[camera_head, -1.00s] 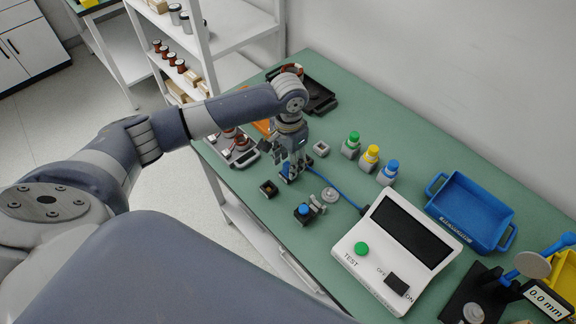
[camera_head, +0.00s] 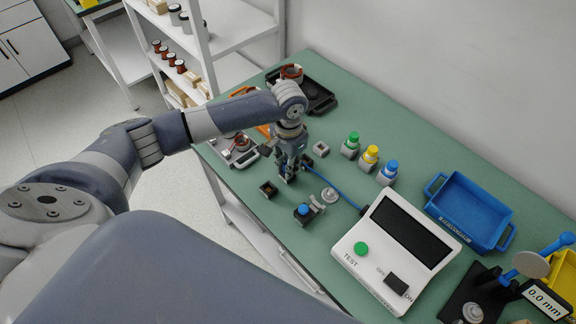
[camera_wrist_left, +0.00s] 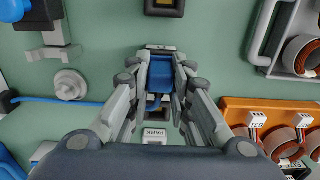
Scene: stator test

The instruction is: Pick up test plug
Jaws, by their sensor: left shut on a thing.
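The test plug (camera_wrist_left: 158,78) is a blue block with a blue cable. In the left wrist view it sits between the grey fingers of my left gripper (camera_wrist_left: 159,92), which is shut on it. In the head view my left gripper (camera_head: 287,172) points down low over the green table, and its fingers mostly hide the plug. The blue cable (camera_head: 343,196) runs from there to the white tester (camera_head: 396,250) with its green TEST button. I cannot tell whether the plug touches what is below it. My right gripper is not in view.
A small dark socket block (camera_head: 268,189) and a blue-topped fixture (camera_head: 304,211) stand close to the gripper. Green, yellow and blue-capped bottles (camera_head: 369,157) stand to the right. A blue tray (camera_head: 466,210) lies beyond. An orange rack (camera_wrist_left: 235,107) holds copper-wound parts.

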